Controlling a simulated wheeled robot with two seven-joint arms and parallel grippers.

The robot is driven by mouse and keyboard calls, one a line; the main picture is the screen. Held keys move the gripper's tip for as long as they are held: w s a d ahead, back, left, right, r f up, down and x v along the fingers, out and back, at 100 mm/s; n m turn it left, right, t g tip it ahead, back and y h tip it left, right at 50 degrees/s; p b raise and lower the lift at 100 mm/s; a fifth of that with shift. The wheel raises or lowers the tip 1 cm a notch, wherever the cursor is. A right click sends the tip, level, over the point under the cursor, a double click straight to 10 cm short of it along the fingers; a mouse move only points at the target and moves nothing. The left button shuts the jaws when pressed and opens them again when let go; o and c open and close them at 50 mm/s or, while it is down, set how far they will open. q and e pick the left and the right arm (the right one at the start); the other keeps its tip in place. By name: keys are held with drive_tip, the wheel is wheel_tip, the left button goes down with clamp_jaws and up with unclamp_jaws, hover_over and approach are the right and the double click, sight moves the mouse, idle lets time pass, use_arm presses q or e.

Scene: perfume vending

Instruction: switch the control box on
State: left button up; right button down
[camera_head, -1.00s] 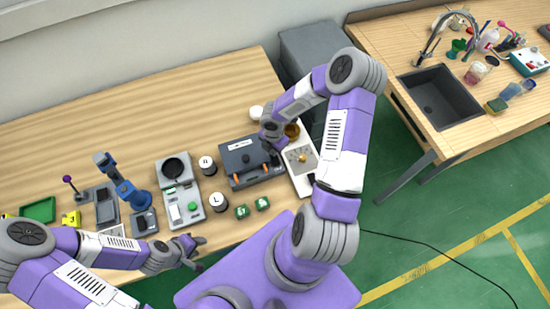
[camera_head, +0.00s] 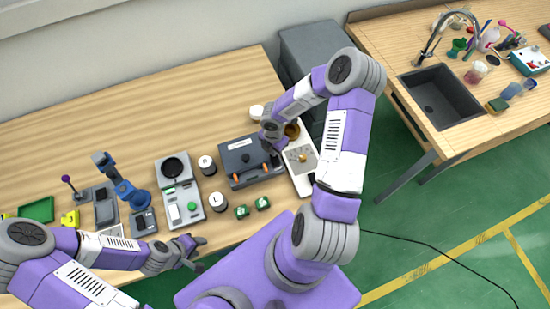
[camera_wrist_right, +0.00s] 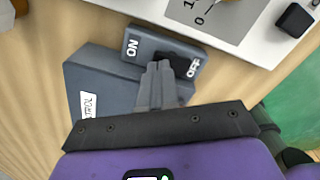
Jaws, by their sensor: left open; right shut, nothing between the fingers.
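The control box (camera_wrist_right: 110,85) is a blue-grey case with a partly covered white label in the right wrist view. Its switch plate (camera_wrist_right: 137,35) reads ON at the left and OFF at the right, with a dark rocker between. My right gripper (camera_wrist_right: 165,70) is shut and empty, its tips over the lower edge of the rocker; I cannot tell whether they touch it. In the head view the right gripper (camera_head: 271,146) hangs over the right side of a dark grey box (camera_head: 238,160), hiding its switch. My left gripper (camera_head: 197,252) is open and empty at the table's front edge.
A white dial device (camera_head: 302,180) stands right of the box. White jars (camera_head: 217,202) and green cubes (camera_head: 242,212) stand near it. A grey machine (camera_head: 180,190) and a blue device (camera_head: 125,190) are further left. The table's back left is clear.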

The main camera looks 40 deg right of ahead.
use_arm(q)
drive_tip(key=shift+f, duration=0.35)
use_arm(e)
drive_tip(key=shift+f, duration=0.35)
